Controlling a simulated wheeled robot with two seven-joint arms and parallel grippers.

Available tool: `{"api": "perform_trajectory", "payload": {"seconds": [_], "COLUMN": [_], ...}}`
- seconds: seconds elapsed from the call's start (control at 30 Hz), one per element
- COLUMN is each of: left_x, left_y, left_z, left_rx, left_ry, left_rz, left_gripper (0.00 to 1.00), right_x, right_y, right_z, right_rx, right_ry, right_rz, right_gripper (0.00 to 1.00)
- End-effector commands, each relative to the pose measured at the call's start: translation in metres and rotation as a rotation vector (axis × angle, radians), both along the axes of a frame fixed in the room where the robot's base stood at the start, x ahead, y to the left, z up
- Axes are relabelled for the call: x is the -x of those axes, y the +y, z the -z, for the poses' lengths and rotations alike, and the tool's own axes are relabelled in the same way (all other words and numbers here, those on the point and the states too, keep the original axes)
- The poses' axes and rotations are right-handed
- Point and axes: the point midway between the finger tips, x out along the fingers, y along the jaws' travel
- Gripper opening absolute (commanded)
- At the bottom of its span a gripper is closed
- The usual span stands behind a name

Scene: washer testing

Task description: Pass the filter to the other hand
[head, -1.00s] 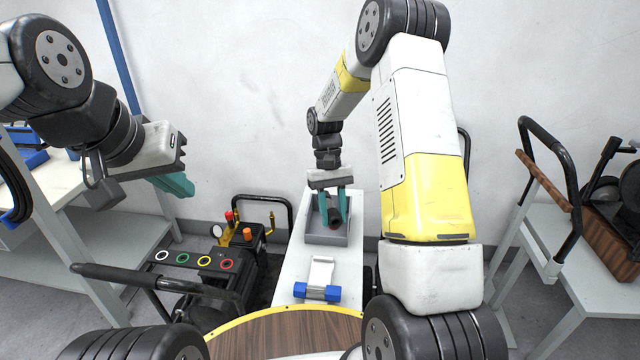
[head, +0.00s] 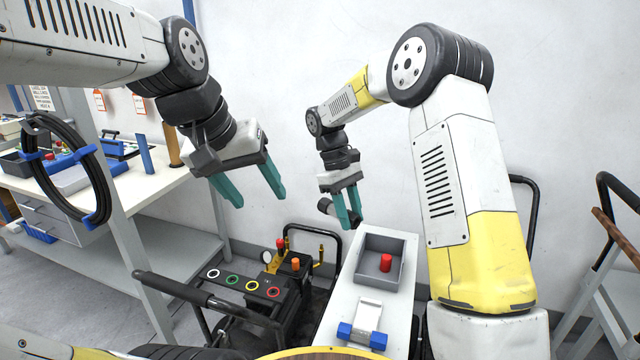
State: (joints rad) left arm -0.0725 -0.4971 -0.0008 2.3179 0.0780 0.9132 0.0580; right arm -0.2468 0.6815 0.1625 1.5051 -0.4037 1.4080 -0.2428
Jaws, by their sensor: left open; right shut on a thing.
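My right gripper (head: 349,218) is shut on a dark, roughly cylindrical thing, which I take to be the filter (head: 325,206). It holds it in the air above and behind the grey tray (head: 402,245). The filter sticks out to the left of the teal fingers; the rest of it is hidden by them. My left gripper (head: 258,198) is open and empty, its teal fingers pointing down. It hangs to the left of the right gripper, with a clear gap between them.
A red cylinder (head: 386,262) stands in the grey tray on a narrow white table. A blue-ended white part (head: 365,325) lies in front. A black machine with coloured rings (head: 252,286) stands left of it. A shelf table (head: 165,190) is further left.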

Motion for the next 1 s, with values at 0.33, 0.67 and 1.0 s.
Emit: {"api": "perform_trajectory", "payload": {"seconds": [0.33, 0.67, 1.0], "left_x": [-0.089, -0.173, -0.245], "left_y": [-0.018, -0.036, -0.050], "left_z": [-0.006, 0.019, 0.075], "left_rx": [0.166, 0.316, 0.459], "left_ry": [0.299, 0.570, 0.843], "left_rz": [-0.121, -0.214, -0.280], "left_gripper": [0.61, 0.61, 0.61], "right_x": [0.000, 0.000, 0.000], "right_y": [0.000, 0.000, 0.000], "right_z": [0.000, 0.000, 0.000], "right_rx": [0.000, -0.001, -0.001], "right_ry": [0.000, 0.000, 0.000], "right_rz": [0.001, 0.001, 0.001], "right_gripper": [0.00, 0.00, 0.00]}}
